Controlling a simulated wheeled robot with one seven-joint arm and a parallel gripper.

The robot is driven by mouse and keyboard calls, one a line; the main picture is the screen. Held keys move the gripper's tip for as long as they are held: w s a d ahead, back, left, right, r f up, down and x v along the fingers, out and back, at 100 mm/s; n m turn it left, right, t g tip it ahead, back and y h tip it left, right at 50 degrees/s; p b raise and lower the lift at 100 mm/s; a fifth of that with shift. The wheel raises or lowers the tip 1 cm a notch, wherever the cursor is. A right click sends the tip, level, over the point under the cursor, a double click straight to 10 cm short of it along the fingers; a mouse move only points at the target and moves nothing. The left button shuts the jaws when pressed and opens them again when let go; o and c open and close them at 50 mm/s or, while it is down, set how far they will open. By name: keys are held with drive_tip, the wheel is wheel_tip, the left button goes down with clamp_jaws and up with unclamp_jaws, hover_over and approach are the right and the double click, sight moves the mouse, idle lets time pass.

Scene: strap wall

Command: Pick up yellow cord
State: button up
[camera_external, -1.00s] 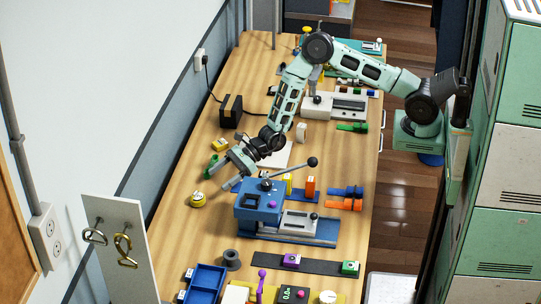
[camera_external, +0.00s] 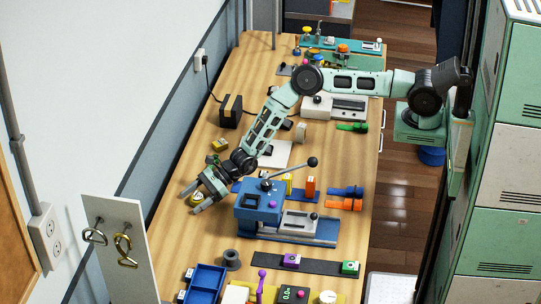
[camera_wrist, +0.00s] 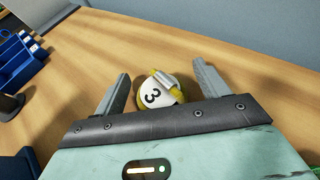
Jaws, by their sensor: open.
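The yellow cord is a small yellow coil (camera_external: 197,199) with a white face, lying on the wooden table near the wall side, left of the blue machine. In the wrist view my gripper (camera_wrist: 161,70) has one finger on each side of the cord, with gaps visible. The palm edge hides the cord's near part.
The blue machine (camera_external: 258,204) stands close to the right of my gripper. A small yellow item (camera_external: 218,145) and a black box (camera_external: 231,111) lie farther back. A blue tray (camera_external: 203,284) is at the front. The table between cord and tray is clear.

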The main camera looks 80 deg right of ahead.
drive_tip(key=shift+w+a+f, duration=0.15)
drive_tip(key=shift+w+a, duration=0.05)
drive_tip(key=shift+w, duration=0.05)
drive_tip(key=c, duration=1.1)
drive_tip(key=shift+o, duration=0.2)
